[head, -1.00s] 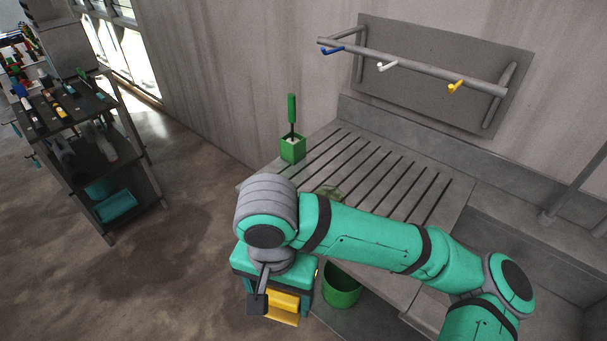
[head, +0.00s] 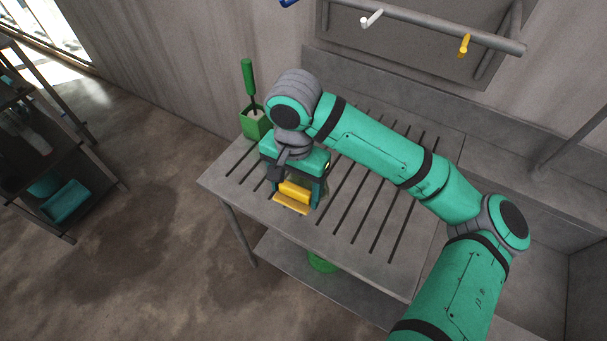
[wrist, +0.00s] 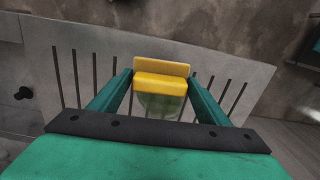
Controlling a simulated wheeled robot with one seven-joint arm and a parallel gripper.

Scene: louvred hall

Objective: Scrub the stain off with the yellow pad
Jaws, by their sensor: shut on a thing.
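The yellow pad (head: 294,192) is held between the fingers of my gripper (head: 297,184), over the left part of the slotted grey draining board (head: 385,235). In the wrist view the pad (wrist: 162,80) sits between the two teal fingers, with a flat yellow plate along its far side. A murky green stain (wrist: 160,104) shows on the board just beside the pad in the wrist view. In the head view my gripper and arm mostly hide the stain. I cannot tell whether the pad touches the board.
A green holder (head: 256,125) with a green-handled brush (head: 248,78) stands at the board's back left corner, close to my wrist. A rail with hooks (head: 430,28) hangs on the wall behind. A green bucket (head: 323,262) stands below the board.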

